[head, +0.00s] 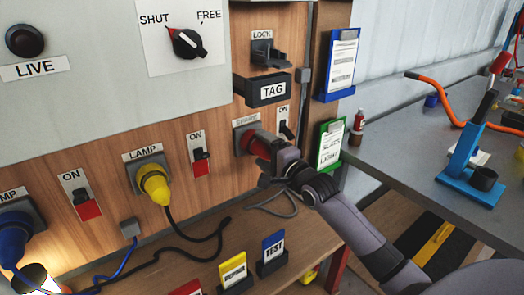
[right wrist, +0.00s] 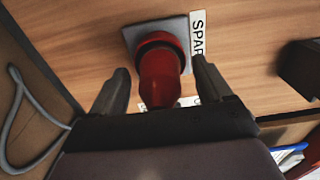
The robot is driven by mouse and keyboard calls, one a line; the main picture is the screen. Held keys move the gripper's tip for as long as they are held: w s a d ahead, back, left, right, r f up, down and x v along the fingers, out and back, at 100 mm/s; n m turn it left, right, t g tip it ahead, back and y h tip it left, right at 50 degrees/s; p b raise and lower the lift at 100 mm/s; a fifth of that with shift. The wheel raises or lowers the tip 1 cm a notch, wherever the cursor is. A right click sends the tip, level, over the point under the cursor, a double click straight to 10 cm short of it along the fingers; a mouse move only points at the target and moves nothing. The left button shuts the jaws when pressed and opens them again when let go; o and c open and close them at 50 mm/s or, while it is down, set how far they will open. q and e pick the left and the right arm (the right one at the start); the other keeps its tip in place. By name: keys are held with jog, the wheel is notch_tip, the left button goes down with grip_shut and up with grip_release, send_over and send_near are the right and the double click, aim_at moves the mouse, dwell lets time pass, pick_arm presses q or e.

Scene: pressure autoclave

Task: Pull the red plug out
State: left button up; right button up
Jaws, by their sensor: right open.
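The red plug (head: 256,143) sits in a grey socket on the wooden panel, under a partly covered label. In the right wrist view the red plug (right wrist: 160,75) points out from its square grey plate, and the label beside it reads "SPAR". My right gripper (head: 268,160) is at the plug in the head view and hides its outer end. In the right wrist view my right gripper (right wrist: 160,82) is open, with one finger on each side of the plug and a visible gap to both. My left gripper is not in view.
A yellow plug (head: 154,182) and a blue plug (head: 14,238) sit in sockets to the left. A black TAG box (head: 262,90) is above the red plug. A wooden shelf below holds yellow (head: 233,275) and blue (head: 272,248) cards.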

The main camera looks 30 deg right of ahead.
grip_shut()
jog(key=shift+s, duration=0.15)
jog(key=shift+s+r+p, duration=0.1)
jog(key=shift+s+p, duration=0.35)
jog(key=shift+p, duration=0.15)
jog(key=shift+s+d+p, duration=0.15)
jog(key=shift+s+p, duration=0.6)
jog(key=shift+s, duration=0.5)
jog(key=shift+s+d+p, duration=0.1)
jog(key=shift+s+p, duration=0.65)
jog(key=shift+s, duration=0.45)
